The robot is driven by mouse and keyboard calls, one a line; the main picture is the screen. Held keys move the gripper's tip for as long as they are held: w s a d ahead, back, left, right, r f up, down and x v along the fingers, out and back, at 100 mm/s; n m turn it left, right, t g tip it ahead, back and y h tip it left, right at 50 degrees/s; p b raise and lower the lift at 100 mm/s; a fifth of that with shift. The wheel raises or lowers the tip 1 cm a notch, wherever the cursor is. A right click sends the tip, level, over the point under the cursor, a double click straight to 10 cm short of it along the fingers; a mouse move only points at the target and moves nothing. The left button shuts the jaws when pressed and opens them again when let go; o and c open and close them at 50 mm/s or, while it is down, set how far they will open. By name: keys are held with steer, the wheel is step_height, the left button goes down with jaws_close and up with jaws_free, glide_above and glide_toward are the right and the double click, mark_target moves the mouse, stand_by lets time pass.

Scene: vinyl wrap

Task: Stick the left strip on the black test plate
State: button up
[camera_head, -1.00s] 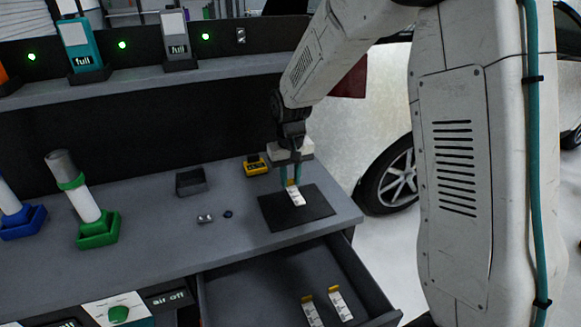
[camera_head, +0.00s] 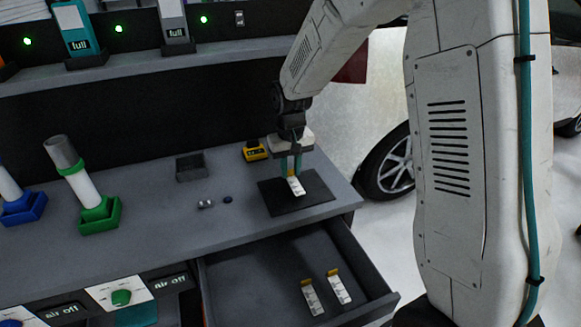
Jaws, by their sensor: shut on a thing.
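The black test plate (camera_head: 276,200) lies flat on the right end of the grey workbench. My gripper (camera_head: 294,172) points down over it, its teal fingers shut on the yellow end of a white strip (camera_head: 297,187). The held strip is at or just above the plate's middle; I cannot tell whether it touches. Two more white strips with yellow ends, a left one (camera_head: 313,298) and a right one (camera_head: 341,288), lie in the open drawer (camera_head: 240,281).
A yellow device (camera_head: 255,152) and a dark open box (camera_head: 191,168) stand behind and left of the plate. Small metal parts (camera_head: 206,204) lie left of it. A green holder (camera_head: 99,215) with a tube stands further left. The open drawer juts out in front.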

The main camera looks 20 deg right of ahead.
steer(key=shift+f, duration=0.85)
stand_by(1.5)
steer(key=o, duration=1)
steer(key=shift+r, duration=3.9)
